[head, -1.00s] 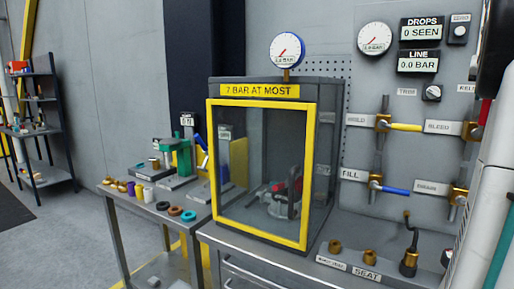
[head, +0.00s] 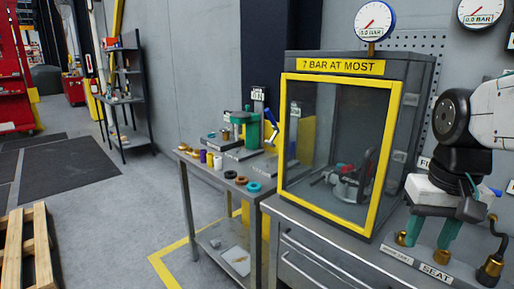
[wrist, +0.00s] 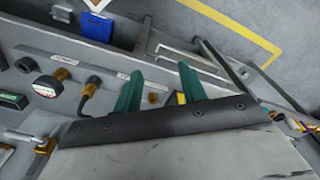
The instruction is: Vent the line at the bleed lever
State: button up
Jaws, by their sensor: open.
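The bleed lever is out of the head view, and I cannot make it out in the wrist view. My gripper (head: 428,236) is at the right of the head view, pointing down over the bench's front fittings, with its two green fingers apart and nothing between them. The fingers also show in the wrist view (wrist: 160,72). A blue handle end (head: 497,192) shows just right of my gripper, partly hidden. A brass fitting with a bar (wrist: 45,146) lies at the left edge of the wrist view; I cannot tell which one it is.
The yellow-framed cabinet (head: 388,140), marked 7 bar at most, stands left of my arm. A gauge (head: 375,20) on top reads about 0.0 bar. The seat label (head: 436,271) and a black crank (head: 495,232) are near my gripper.

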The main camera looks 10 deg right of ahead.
jog(key=s+a+f+n, duration=0.2)
jog(key=s+a+n, duration=0.2)
jog(key=a, duration=0.5)
jog(key=shift+a+f+t, duration=0.15)
jog(key=shift+t, duration=0.15)
jog(key=shift+s, duration=0.1)
jog(key=shift+c, duration=0.5)
jog(key=shift+d, duration=0.2)
